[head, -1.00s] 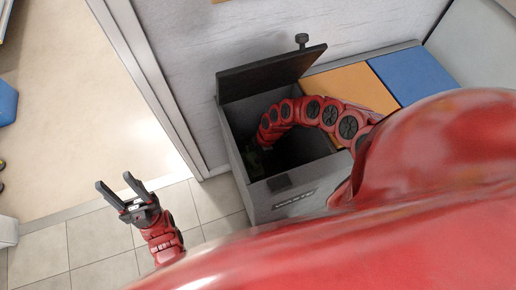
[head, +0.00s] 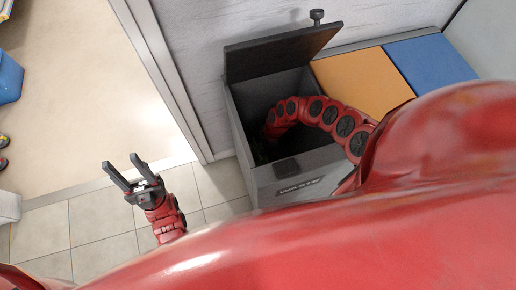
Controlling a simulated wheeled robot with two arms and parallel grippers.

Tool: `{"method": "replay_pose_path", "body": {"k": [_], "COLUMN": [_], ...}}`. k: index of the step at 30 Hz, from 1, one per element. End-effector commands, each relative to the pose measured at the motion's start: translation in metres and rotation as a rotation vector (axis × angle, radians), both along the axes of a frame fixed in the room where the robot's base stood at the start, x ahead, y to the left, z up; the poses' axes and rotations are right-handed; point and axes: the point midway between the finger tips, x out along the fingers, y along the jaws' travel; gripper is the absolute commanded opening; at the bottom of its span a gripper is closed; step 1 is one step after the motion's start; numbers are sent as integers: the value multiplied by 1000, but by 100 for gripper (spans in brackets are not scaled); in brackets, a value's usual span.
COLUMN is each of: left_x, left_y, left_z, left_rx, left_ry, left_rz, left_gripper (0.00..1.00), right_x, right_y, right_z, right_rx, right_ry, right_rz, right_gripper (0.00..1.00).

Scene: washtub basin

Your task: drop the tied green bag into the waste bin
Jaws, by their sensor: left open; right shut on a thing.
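The grey waste bin (head: 268,190) stands against the wall in the middle of the head view, its dark lid (head: 282,52) raised. My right arm bends over the rim and reaches down into the dark opening. My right gripper (head: 264,148) is deep inside the bin, mostly lost in shadow, and is shut on the tied green bag. Only a dim dark-green trace of the bag (head: 260,154) shows there; its knot and full shape are hidden. My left gripper (head: 121,163) is open and empty, above the tiled floor left of the bin.
Bins with an orange lid (head: 361,82) and a blue lid (head: 430,67) stand to the right of the open bin. A door frame (head: 165,85) is to its left, with a beige floor beyond. A blue object (head: 8,78) is at the far left edge.

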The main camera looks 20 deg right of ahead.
Motion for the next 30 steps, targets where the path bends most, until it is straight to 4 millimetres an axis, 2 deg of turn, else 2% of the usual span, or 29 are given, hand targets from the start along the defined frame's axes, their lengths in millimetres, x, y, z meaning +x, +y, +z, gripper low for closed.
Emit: {"method": "replay_pose_path", "body": {"k": [8,9,14,23,27,30], "left_x": [0,0,0,0,0,0], "left_y": [0,0,0,0,0,0], "left_z": [-5,-5,-5,-3,12,16], "left_rx": [0,0,0,0,0,0], "left_ry": [0,0,0,0,0,0], "left_rz": [0,0,0,0,0,0], "left_gripper": [50,50,50,50,50,50], "right_x": [1,0,0,0,0,0], "right_y": [0,0,0,0,0,-11], "right_z": [-6,-6,-6,-4,14,30], "right_rx": [1,0,0,0,0,-5], "right_ry": [-1,-1,-1,0,1,0], "right_rz": [1,1,0,0,-2,1], "right_gripper": [0,56,85,85,85,85]}}
